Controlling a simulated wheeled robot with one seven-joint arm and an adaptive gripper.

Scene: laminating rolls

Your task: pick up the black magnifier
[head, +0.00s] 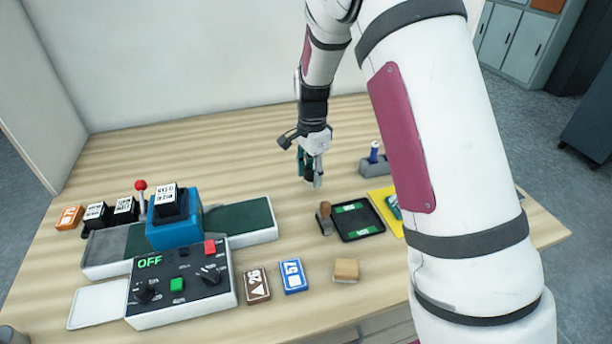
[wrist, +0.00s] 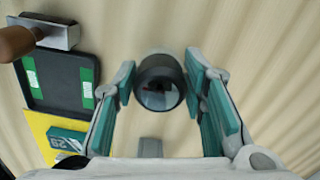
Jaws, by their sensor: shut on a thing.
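The black magnifier (wrist: 160,65) is a short dark cylinder with a shiny round lens facing the wrist camera. It sits between the two teal-lined fingers of my gripper (wrist: 160,84), which touch it from both sides. In the head view my gripper (head: 311,172) points down near the tabletop, behind the stamp with the wooden handle. There the magnifier is mostly hidden by the fingers. I cannot tell whether it still touches the table.
A wooden-handled stamp (head: 324,217) and a black tray (head: 345,234) stand nearby, beside a yellow mat (head: 377,196). A grey holder (head: 371,168) stands right of my gripper. A control box (head: 178,289) and blue machine (head: 174,232) are at left. The back left table is clear.

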